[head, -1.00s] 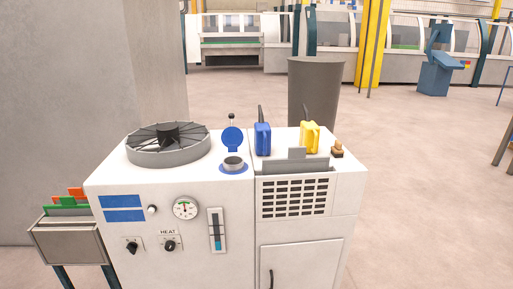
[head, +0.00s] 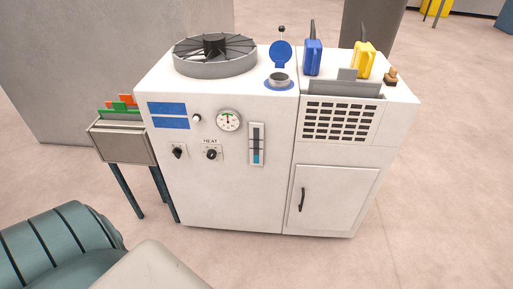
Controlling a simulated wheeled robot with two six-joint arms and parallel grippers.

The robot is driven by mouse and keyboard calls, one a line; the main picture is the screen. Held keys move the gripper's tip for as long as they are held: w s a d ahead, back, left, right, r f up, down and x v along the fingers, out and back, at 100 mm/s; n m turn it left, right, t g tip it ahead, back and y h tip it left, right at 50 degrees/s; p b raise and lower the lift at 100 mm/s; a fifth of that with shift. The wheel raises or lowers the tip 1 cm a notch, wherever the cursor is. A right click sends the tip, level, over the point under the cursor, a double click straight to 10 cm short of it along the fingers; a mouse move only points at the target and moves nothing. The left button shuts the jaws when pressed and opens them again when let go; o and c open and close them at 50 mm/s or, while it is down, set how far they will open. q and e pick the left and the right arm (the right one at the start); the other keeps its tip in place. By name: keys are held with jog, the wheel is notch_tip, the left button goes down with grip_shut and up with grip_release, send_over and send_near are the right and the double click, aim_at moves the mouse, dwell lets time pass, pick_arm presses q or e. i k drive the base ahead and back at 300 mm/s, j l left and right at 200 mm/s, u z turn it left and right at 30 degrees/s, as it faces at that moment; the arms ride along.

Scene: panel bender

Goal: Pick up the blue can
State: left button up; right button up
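The blue can (head: 313,57) stands upright on top of the white machine cabinet, toward its back edge, with a dark spout pointing up. A yellow can (head: 363,60) of similar shape stands to its right. Part of my arm shows at the lower left of the head view, well apart from the blue can. Neither gripper is in view.
The white cabinet (head: 225,187) carries a round fan grille (head: 215,56), an open blue-lidded filler neck (head: 280,80) left of the blue can, a grey raised plate (head: 345,88) and a small brown object (head: 390,77). A bin with colored dividers (head: 123,146) stands at left. Floor in front is clear.

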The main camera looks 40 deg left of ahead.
aim_at(313, 47)
jog(key=i+j, duration=0.1)
jog(key=j, duration=0.25)
jog(key=i+j, duration=0.1)
jog(key=j, duration=0.2)
jog(key=i+j, duration=0.15)
jog(key=j, duration=0.2)
jog(key=i+j, duration=0.1)
jog(key=j, duration=0.2)
